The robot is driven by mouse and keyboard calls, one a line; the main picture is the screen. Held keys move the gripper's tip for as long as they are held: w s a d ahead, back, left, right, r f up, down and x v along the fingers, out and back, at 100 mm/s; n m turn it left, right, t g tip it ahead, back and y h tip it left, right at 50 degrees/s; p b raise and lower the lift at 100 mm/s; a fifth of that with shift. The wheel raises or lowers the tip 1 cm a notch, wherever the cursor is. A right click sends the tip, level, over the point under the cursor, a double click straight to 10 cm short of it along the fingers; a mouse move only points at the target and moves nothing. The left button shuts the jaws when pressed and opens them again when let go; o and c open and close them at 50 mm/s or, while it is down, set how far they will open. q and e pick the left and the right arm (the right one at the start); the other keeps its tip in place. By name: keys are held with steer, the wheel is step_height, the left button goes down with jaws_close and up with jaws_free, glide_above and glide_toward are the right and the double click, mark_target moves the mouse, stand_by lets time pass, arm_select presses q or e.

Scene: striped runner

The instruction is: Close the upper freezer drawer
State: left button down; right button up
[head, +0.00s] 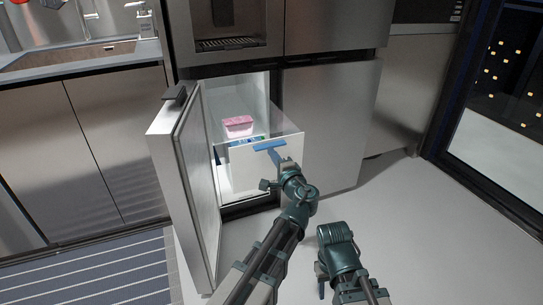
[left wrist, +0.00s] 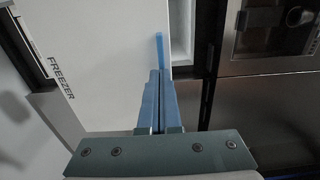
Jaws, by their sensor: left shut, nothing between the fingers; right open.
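The upper freezer drawer (head: 250,168) stands pulled out of the lower left fridge compartment.
The fridge door (head: 190,185) stands open left of the drawer. A pink tub (head: 238,126) sits inside the drawer with a blue item below it. The closed fridge door (head: 328,120) is at right. A striped runner (head: 95,275) lies at lower left; the right floor is clear.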

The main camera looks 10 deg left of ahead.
arm_select(q)
steer(key=x, duration=3.6)
